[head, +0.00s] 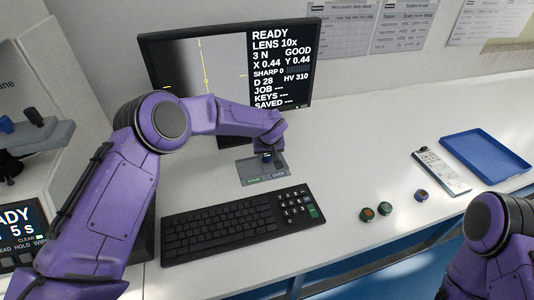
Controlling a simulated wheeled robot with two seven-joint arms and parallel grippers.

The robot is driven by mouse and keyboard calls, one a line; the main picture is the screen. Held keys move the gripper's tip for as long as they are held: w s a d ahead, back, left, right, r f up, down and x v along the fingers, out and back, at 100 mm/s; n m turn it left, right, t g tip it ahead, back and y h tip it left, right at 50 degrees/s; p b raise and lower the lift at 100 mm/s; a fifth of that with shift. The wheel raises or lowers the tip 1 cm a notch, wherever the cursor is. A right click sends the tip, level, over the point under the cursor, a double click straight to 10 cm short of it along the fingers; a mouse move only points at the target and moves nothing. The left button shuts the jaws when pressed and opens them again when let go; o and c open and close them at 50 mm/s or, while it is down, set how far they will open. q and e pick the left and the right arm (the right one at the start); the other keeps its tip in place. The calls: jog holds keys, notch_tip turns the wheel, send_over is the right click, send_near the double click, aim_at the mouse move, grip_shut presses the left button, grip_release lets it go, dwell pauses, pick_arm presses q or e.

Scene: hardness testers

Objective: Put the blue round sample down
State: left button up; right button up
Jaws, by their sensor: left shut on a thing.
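My left arm reaches from the left across the bench.
A black keyboard (220,226) lies in front of the mat and a monitor (180,62) stands behind it. Several round samples, including a blue-sided one (421,195), stand at the right.

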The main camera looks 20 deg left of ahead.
pick_arm(q)
jog(key=shift+s+d+f, duration=0.1)
jog(key=shift+s+f, duration=0.4)
jog(key=shift+f, duration=0.3)
jog(key=o, duration=0.8)
jog(key=shift+o, duration=1.3)
jog(key=shift+w+d, duration=0.1)
jog(key=shift+a+f, duration=0.1)
jog(key=shift+a, duration=0.1)
jog(key=shift+r, duration=0.4)
jog(key=w+v, duration=0.1)
jog(key=v, duration=1.1)
jog(key=shift+r+b, duration=0.35)
jog(key=shift+r, duration=0.05)
